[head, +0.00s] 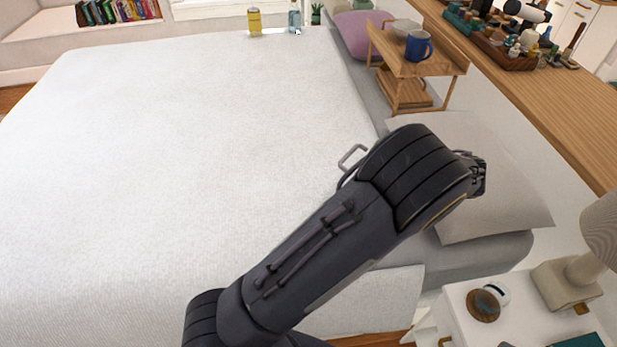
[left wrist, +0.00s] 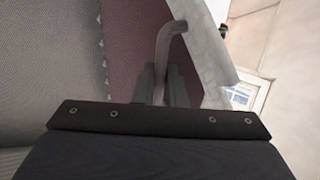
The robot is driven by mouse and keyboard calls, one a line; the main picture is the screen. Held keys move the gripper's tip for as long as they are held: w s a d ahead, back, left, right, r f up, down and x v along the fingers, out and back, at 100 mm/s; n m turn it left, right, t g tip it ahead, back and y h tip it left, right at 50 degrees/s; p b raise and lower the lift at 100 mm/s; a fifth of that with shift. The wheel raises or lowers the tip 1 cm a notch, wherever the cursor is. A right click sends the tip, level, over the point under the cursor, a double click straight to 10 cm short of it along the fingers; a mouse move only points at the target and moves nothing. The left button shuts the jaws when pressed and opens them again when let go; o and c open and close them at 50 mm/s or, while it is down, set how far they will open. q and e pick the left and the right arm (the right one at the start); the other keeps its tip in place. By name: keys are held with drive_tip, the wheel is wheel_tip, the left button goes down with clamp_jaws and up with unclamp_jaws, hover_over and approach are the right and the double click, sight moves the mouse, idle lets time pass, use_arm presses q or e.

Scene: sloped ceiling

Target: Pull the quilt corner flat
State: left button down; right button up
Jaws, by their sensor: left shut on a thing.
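The white quilt (head: 200,140) covers the bed in the head view and looks mostly smooth. A thin grey bent handle (head: 351,156) stands over it beside my left arm; whether it is fixed to the quilt I cannot tell. My left arm crosses the near right part of the bed and hides part of the quilt's edge. In the left wrist view my left gripper (left wrist: 165,85) is shut on a grey bent handle (left wrist: 176,28), with maroon and pale surfaces behind. The quilt corner itself is not clearly visible. My right gripper is not in view.
A white pillow (head: 490,190) lies right of my arm. A wooden stand (head: 415,65) with a blue mug (head: 418,46) is behind it. A white nightstand (head: 450,310) with a lamp (head: 580,265) stands at the near right. A yellow can (head: 254,21) is beyond the bed's far edge.

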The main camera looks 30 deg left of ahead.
use_arm(q)
drive_tip(key=shift+d+r, duration=0.15)
drive_tip(key=shift+d, duration=0.05)
drive_tip(key=d+f, duration=0.1)
drive_tip(key=d+f+y+b, duration=0.1)
drive_tip(key=shift+s+d, duration=0.35)
drive_tip(key=shift+s, duration=0.05)
drive_tip(key=c, duration=1.5)
unclamp_jaws()
drive_tip(key=shift+s, duration=0.15)
drive_tip(key=o, duration=1.3)
drive_tip(key=shift+a, duration=0.1)
